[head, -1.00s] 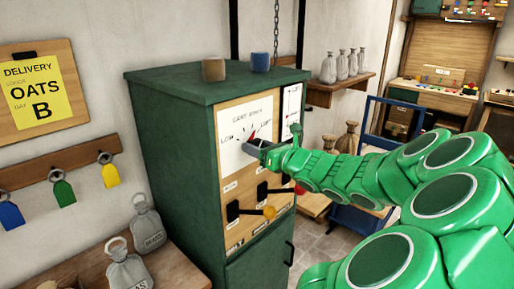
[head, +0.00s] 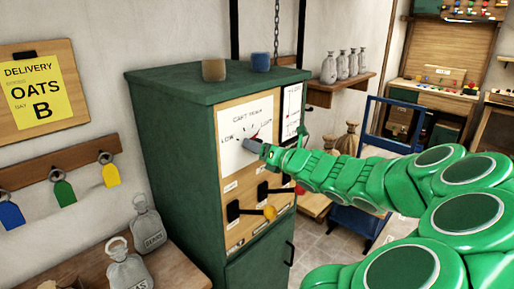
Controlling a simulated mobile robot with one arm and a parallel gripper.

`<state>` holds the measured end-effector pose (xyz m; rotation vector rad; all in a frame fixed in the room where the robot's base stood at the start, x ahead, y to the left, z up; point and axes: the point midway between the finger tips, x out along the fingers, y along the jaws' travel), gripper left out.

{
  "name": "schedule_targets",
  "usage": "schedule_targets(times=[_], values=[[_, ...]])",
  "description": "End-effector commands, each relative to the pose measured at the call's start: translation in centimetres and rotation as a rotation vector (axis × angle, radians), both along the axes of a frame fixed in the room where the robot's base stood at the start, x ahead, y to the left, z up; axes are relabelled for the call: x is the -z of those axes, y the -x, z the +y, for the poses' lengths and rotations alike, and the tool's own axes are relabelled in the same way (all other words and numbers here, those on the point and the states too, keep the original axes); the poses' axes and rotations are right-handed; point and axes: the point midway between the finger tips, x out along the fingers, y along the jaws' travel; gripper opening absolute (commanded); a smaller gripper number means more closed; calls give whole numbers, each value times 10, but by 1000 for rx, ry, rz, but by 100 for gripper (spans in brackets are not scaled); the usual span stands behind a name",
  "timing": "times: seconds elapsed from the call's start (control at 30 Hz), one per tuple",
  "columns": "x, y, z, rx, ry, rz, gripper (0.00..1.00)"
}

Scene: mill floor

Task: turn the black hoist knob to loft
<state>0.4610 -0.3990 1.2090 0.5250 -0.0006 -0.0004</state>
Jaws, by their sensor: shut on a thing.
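The hoist dial is a white plate (head: 232,150) on the wooden front of a green cabinet (head: 170,150), with LOW at its left and a word that looks like LOFT at its right. My gripper (head: 253,145) is shut at the dial's centre, on the black hoist knob. The fingers and hand hide nearly all of the knob. My green arm reaches in from the right.
Below the dial are black levers (head: 233,211) and a yellow ball (head: 270,212). A gauge (head: 291,110) is right of the dial. Sacks (head: 149,222) sit on a bench at the left. Floor shows at the right.

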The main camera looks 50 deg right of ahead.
Motion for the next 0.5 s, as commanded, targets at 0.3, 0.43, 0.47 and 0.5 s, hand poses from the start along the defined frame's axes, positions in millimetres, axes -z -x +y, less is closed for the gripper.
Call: schedule_targets(times=[0.3,0.43,0.47,0.5], values=[[1,0,0,0,1,1,64],[0,0,0,0,1,1,74],[0,0,0,0,1,1,74],[0,0,0,0,1,1,74]])
